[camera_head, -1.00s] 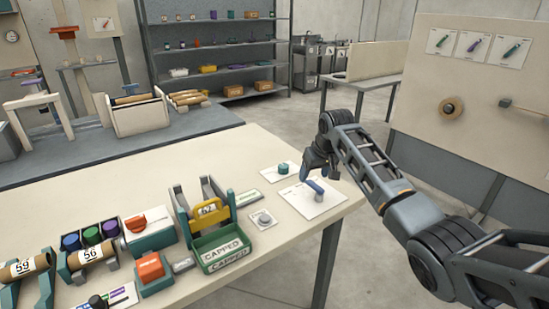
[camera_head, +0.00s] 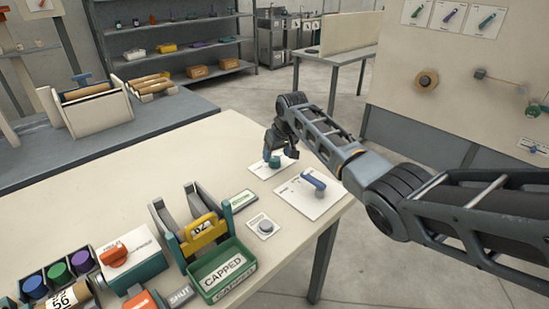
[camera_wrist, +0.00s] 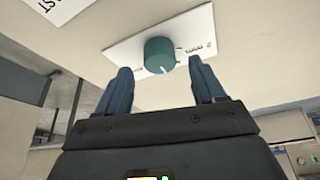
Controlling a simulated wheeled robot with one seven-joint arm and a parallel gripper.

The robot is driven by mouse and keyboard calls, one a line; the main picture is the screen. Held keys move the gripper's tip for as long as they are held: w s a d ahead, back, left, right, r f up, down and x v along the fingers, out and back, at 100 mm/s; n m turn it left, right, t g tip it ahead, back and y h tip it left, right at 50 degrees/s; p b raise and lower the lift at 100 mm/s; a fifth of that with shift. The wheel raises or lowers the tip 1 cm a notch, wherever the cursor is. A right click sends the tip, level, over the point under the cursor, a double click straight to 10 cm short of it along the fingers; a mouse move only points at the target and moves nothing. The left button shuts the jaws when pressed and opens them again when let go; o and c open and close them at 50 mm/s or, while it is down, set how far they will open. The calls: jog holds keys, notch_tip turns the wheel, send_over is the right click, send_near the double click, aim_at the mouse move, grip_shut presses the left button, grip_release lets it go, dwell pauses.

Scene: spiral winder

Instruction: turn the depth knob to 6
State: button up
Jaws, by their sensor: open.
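A teal knob (camera_head: 275,163) sits on a white card near the table's back right edge. The knob (camera_wrist: 160,53) also shows in the wrist view, with a white pointer mark facing my gripper's side. My gripper (camera_head: 272,153) is over the knob, pointing down. In the wrist view my gripper (camera_wrist: 160,68) is open, with one finger on each side of the knob's line and a visible gap; I cannot tell whether either touches it.
A blue lever (camera_head: 313,181) on a white card is close by at the right. A grey button (camera_head: 265,227), a green tray marked CAPPED (camera_head: 222,278) and a box with an orange-red knob (camera_head: 114,254) stand nearer. The table's left middle is clear.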

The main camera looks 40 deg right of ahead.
aim_at(275, 159)
jog(key=shift+x, duration=1.65)
jog(key=c, duration=1.1)
